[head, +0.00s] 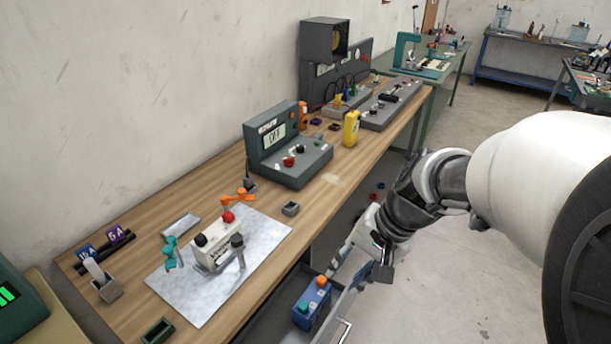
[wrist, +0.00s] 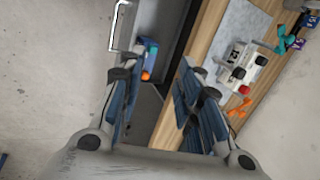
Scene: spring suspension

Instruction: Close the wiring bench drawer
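The wiring bench drawer (head: 268,324) stands pulled out under the bench's front edge. A blue box (head: 312,303) with an orange and a green knob sits inside it. The drawer's pale handle (head: 345,331) shows at the lower edge of the head view, and at the top of the wrist view (wrist: 116,26). My gripper (head: 338,268) is above the far end of the drawer. In the wrist view my gripper (wrist: 155,75) has its fingers spread, with nothing held between them. Whether a finger touches the drawer, I cannot tell.
The concrete floor (head: 450,275) right of the drawer is open.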

